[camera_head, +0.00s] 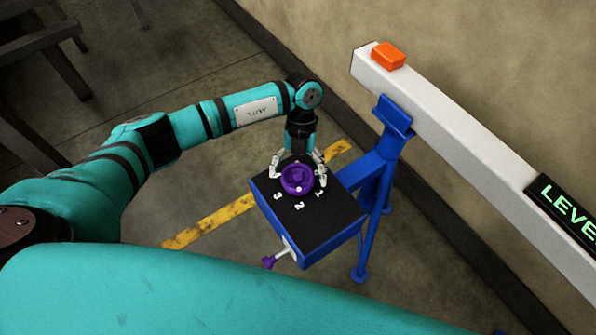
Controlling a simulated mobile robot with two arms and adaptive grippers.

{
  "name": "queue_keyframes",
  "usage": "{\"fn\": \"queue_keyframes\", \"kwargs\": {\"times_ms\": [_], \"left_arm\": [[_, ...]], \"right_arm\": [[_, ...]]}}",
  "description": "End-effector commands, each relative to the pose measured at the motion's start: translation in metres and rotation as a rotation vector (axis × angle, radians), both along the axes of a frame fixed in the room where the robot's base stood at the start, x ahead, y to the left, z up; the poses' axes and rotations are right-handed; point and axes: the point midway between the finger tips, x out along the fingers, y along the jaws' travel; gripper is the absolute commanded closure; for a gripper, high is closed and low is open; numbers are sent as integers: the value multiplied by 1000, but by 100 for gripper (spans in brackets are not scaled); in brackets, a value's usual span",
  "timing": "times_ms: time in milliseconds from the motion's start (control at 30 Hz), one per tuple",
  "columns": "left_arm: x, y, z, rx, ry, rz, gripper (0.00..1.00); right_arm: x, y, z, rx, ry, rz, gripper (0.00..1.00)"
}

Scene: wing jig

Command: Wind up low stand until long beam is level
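A blue stand (384,150) holds up the near end of a long white beam (450,118), which runs out of view at lower right. A dark-topped box (335,222) is on the stand's side, with a purple round knob (298,179) and the numbers 1, 2 and 3 on top. My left gripper (298,176) is over the box, pointing down, its fingers on either side of the knob. Whether they press on it I cannot tell. A dark display (566,212) on the beam shows green letters "LEVE", cut off by the picture edge. My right gripper is out of view.
An orange block (388,56) sits on the beam's end. A small purple-ended crank handle (269,262) sticks out of the box's front. A wall stands behind the beam. A worn yellow stripe (215,223) crosses the floor; dark frames stand at upper left.

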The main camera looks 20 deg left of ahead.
Motion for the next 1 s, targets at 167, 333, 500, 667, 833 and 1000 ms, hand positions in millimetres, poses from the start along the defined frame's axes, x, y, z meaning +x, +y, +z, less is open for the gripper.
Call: {"fn": "queue_keyframes", "kwargs": {"times_ms": [167,333,500,667,833,1000], "left_arm": [[0,0,0,0,0,0,0],[4,1,8,0,-2,0,0],[15,3,35,0,-5,0,0],[29,5,68,0,-4,0,0],[39,7,95,0,-2,1,0],[44,9,108,0,-1,0,0]], "right_arm": [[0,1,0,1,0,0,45],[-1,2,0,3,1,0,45],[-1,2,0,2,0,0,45],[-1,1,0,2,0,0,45],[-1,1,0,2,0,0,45],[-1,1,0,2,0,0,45]]}}
